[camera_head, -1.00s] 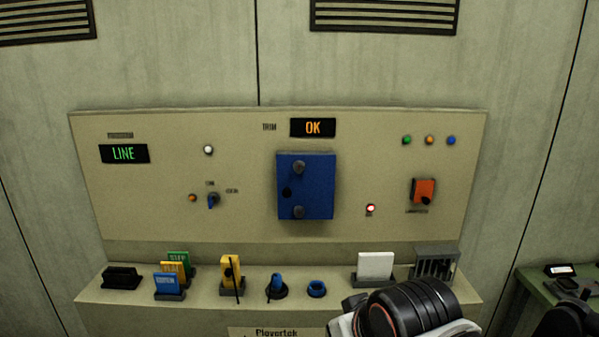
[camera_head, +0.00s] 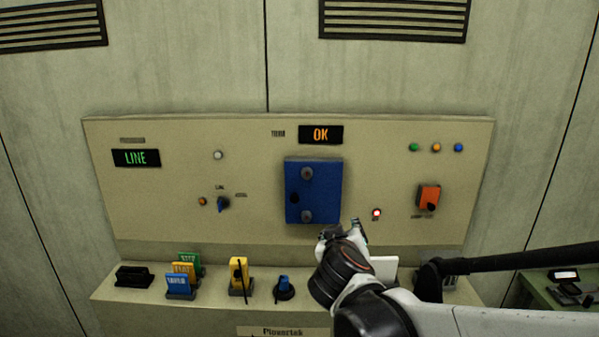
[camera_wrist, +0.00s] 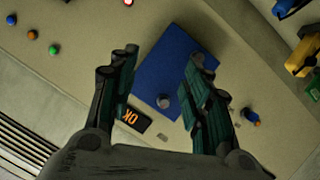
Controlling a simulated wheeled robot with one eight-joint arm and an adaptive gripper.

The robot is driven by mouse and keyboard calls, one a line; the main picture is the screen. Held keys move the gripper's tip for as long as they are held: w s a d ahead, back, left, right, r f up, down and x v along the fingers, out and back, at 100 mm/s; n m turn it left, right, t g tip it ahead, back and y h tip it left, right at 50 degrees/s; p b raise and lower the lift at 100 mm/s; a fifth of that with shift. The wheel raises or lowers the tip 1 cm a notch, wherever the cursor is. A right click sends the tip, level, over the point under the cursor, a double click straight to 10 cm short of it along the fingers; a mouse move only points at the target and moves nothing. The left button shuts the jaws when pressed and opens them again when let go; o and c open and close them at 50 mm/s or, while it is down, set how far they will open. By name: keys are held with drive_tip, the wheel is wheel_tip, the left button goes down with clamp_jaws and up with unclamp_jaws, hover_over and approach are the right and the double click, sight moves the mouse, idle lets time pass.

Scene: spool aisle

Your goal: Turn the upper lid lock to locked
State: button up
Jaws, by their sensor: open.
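The blue lid (camera_head: 322,192) is on the upright beige panel, below the orange OK display (camera_head: 321,135). Its upper lock (camera_head: 307,173) is a grey round knob near the top edge; the lower lock (camera_head: 306,216) is near the bottom edge. I cannot tell which way either is turned. My gripper (camera_head: 344,230) is in front of the panel, just below the lid's lower right corner. In the wrist view my gripper (camera_wrist: 160,66) is open and empty, its fingers on either side of the blue lid (camera_wrist: 165,68). The upper lock (camera_wrist: 163,101) shows between them, apart from both.
A red lamp (camera_head: 376,213) and an orange switch (camera_head: 428,197) are right of the lid. A small blue selector (camera_head: 222,204) is left. The ledge below holds coloured cards (camera_head: 180,281), a yellow block (camera_head: 238,272) and a blue knob (camera_head: 284,284). My arm covers the ledge's right part.

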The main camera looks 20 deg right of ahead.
sight(307, 176)
drive_tip(key=w+a+r+n+t+p, duration=0.3)
drive_tip(key=w+a+r+t, duration=0.25)
drive_tip(key=w, duration=0.35)
drive_tip(key=shift+g+y, duration=0.25)
drive_tip(key=shift+y, duration=0.05)
drive_tip(key=x, duration=0.4)
drive_tip(key=b+x, duration=0.1)
drive_tip(key=x, duration=0.8)
drive_tip(key=shift+f+b, duration=0.4)
clamp_jaws()
